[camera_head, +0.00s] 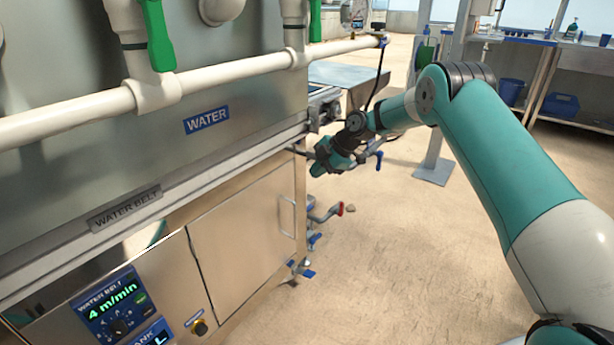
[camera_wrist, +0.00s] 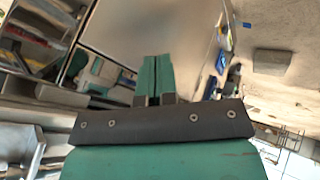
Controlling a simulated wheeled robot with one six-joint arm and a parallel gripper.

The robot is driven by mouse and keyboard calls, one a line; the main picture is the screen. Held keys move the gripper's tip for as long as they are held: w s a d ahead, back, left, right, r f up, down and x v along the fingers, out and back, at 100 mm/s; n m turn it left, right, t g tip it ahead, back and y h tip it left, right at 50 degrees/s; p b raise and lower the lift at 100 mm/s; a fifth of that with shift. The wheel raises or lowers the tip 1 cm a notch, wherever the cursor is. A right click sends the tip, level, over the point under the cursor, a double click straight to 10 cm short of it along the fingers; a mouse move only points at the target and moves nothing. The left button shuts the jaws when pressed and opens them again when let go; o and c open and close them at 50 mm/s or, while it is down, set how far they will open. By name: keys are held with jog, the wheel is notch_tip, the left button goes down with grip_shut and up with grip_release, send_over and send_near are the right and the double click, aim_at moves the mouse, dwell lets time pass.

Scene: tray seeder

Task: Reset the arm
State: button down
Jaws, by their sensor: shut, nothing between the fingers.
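My gripper (camera_head: 320,167) is at the end of my bent teal and white arm, near the right end of the seeder machine in the head view. It hangs in front of the machine's edge, close to the rail end. In the wrist view the two teal fingers (camera_wrist: 155,77) lie together with nothing between them. Whether the gripper touches the machine cannot be told from these views.
The machine's steel cabinet (camera_head: 245,235) stands left, with a control panel (camera_head: 110,305) low down. A white pipe (camera_head: 230,63) runs above, with green valve handles (camera_head: 157,35). Open floor (camera_head: 440,265) lies right.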

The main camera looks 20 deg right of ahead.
jog(key=w+p+v, duration=0.1)
jog(key=v, duration=0.5)
jog(key=s+a+r+m+g, duration=0.1)
jog(key=s+a+r+m, duration=0.2)
jog(key=s+a+r, duration=0.4)
jog(key=s+a+r+m+g, duration=0.1)
jog(key=s+a+r+m, duration=0.2)
jog(key=s+a+r, duration=0.45)
jog(key=s+m+g+h, duration=0.2)
jog(key=s+m, duration=0.6)
jog(key=s, duration=2.3)
notch_tip(320, 180, up, 27)
jog(key=p, duration=2.7)
